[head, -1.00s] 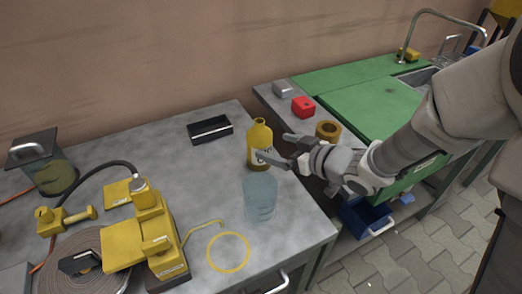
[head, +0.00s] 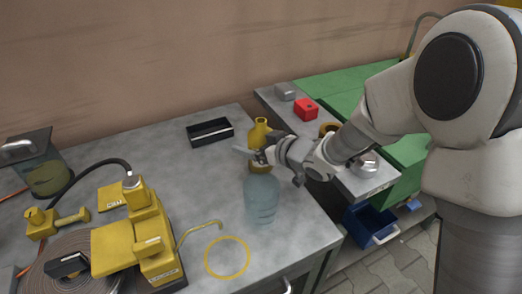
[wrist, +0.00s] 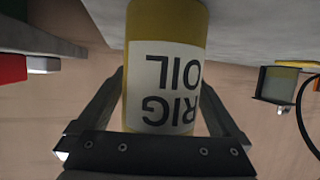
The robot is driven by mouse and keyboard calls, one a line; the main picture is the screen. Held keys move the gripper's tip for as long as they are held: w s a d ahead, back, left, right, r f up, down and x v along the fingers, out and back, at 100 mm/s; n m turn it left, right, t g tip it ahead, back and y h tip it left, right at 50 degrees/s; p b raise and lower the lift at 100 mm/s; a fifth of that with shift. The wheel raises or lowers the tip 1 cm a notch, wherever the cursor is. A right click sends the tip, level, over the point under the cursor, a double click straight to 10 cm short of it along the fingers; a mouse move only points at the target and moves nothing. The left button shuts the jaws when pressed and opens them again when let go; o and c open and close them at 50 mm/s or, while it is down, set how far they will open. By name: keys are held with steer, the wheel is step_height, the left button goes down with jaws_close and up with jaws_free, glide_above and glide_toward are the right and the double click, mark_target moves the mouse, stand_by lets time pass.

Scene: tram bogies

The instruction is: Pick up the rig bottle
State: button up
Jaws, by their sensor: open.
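The rig bottle (head: 259,138) is yellow and stands upright on the grey bench, near its right end. In the wrist view the bottle (wrist: 165,40) appears upside down, with a white label reading "RIG OIL". My gripper (head: 250,154) reaches in from the right at the bottle and hides part of its body in the head view. In the wrist view my gripper (wrist: 165,90) is open, with one finger on each side of the bottle. I cannot tell whether either finger touches it.
A translucent blue vessel (head: 261,200) stands just in front of the bottle. A black tray (head: 210,131) lies behind it to the left. A yellow machine (head: 140,240) with a bent spout is at the front left. A red box (head: 306,109) sits on the side bench.

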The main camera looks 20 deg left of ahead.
steer(key=shift+c, duration=0.3)
jaws_close()
steer(key=shift+r, duration=0.25)
steer(key=shift+r+p, duration=1.15)
steer(key=shift+r, duration=0.9)
steer(key=r+p+v, duration=0.1)
steer(key=p+v, duration=0.3)
steer(key=v, duration=0.9)
steer(key=shift+a+r, duration=0.25)
steer(key=shift+r, duration=0.05)
steer(key=shift+w, duration=0.1)
